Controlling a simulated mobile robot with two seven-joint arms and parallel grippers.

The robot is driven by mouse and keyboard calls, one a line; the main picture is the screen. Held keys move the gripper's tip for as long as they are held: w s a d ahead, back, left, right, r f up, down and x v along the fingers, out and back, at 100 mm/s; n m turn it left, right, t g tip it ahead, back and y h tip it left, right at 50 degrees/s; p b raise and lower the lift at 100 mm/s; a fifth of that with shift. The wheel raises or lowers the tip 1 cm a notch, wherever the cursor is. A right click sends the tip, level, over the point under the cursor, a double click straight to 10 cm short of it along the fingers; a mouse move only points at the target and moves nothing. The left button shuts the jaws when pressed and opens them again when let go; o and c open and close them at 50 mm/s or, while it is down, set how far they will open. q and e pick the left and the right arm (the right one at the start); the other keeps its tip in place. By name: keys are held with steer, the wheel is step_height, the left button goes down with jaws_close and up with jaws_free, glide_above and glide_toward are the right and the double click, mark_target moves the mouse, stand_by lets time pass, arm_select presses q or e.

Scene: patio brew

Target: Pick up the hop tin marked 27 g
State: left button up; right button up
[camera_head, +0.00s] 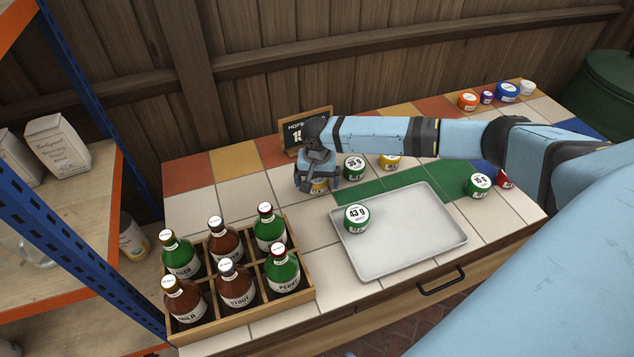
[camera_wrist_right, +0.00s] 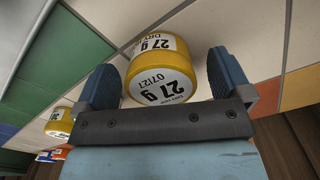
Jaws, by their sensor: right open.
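The hop tin marked 27 g is yellow with a white lid and label; in the right wrist view the tin (camera_wrist_right: 158,72) lies between the two blue fingers, with its label facing the camera. My right gripper (camera_wrist_right: 163,66) is open around it, with a gap visible on the finger at the right; contact at the left finger is hard to tell. In the head view the right gripper (camera_head: 317,185) points down over the tiles, and only a bit of yellow tin (camera_head: 319,188) shows beneath it. My left gripper is not in view.
A green 35 g tin (camera_head: 354,167) and another yellow tin (camera_head: 389,162) stand close to the right. A grey tray (camera_head: 410,245) holds a green 43 g tin (camera_head: 357,218). A bottle crate (camera_head: 308,283) stands in front left. A hop sign (camera_head: 293,129) stands behind.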

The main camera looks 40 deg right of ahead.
steer(key=c, duration=1)
steer(key=shift+r, duration=0.1)
